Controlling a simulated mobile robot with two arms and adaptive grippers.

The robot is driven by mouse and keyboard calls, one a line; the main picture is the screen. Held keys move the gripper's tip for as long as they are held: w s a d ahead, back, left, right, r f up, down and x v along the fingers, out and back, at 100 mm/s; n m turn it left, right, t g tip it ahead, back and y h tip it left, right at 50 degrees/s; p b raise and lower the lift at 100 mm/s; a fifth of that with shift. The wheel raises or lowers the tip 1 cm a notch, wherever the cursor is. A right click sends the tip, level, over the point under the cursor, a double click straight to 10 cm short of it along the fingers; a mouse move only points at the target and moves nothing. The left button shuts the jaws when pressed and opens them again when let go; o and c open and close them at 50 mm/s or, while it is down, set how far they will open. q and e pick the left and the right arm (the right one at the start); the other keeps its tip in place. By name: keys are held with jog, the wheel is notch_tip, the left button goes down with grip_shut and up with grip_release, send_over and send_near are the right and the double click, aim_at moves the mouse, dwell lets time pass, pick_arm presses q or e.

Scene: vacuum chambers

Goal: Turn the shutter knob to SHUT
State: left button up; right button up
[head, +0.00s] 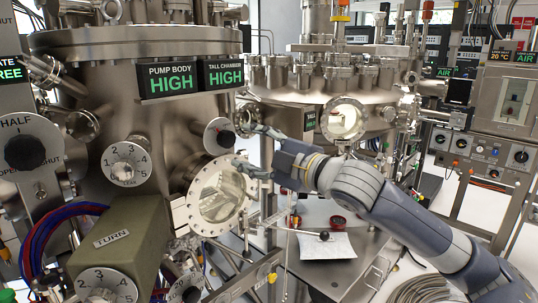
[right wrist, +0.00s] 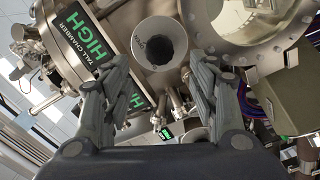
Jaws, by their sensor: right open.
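My right gripper (head: 242,148) is open and empty, just right of this smaller dial. My left gripper is not in view.
A flanged window (head: 198,205) sits just below the right gripper. Displays reading HIGH (head: 172,80) are above. A green TURN box (head: 115,238) and numbered dials (head: 127,164) stand at left. A steel cart top (head: 338,282) holds a white sheet (head: 327,245).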

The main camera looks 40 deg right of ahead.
jog(key=shift+s+d, duration=0.15)
jog(key=shift+s, duration=1)
jog(key=shift+s+d, duration=0.1)
jog(key=shift+s, duration=1.05)
